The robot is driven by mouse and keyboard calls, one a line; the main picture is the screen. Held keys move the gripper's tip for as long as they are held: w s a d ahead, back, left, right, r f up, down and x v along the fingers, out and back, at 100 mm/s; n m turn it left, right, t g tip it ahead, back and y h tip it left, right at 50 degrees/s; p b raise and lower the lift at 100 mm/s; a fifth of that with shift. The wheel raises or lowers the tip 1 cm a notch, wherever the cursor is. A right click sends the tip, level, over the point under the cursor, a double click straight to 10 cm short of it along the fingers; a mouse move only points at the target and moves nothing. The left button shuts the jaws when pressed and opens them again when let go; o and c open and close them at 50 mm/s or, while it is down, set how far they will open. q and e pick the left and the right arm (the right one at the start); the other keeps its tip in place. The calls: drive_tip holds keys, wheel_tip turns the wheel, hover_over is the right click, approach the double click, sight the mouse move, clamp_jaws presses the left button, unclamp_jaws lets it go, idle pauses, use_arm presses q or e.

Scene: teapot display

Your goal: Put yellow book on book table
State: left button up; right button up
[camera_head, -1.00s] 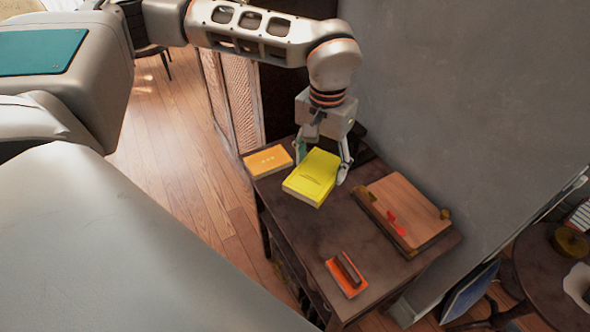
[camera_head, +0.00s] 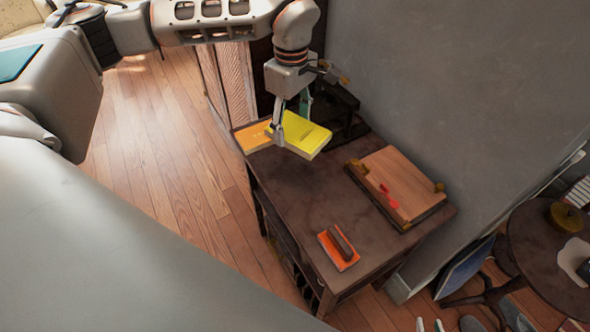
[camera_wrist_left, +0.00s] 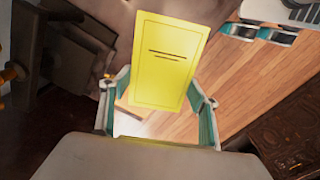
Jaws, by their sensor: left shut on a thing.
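The yellow book (camera_head: 306,136) is in my left gripper (camera_head: 292,122), which is shut on it. The book looks held flat above the far left end of the dark wooden table (camera_head: 300,207). It covers part of an orange-yellow book (camera_head: 252,137) lying on that corner. In the left wrist view the yellow book (camera_wrist_left: 167,62) extends away from between the two fingers of my left gripper (camera_wrist_left: 158,92), with floor and tabletop below. The exact gap between book and table cannot be told. My right gripper is not in view.
A wooden box or board (camera_head: 401,182) with a red tag lies at the table's right side. An orange item with a dark top (camera_head: 339,247) lies near the front edge. A grey wall stands behind. A round table (camera_head: 540,255) is at the right. The table's middle is clear.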

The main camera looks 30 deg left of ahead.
sight(292, 127)
use_arm(q)
wheel_tip(292, 127, down, 15)
drive_tip(key=shift+f+b, duration=0.15)
drive_tip(key=shift+b, duration=0.35)
drive_tip(key=shift+f, duration=0.15)
drive_tip(key=o, duration=1.2)
wheel_tip(292, 127, up, 12)
drive_tip(key=shift+r+p, duration=0.15)
drive_tip(key=shift+p, duration=0.35)
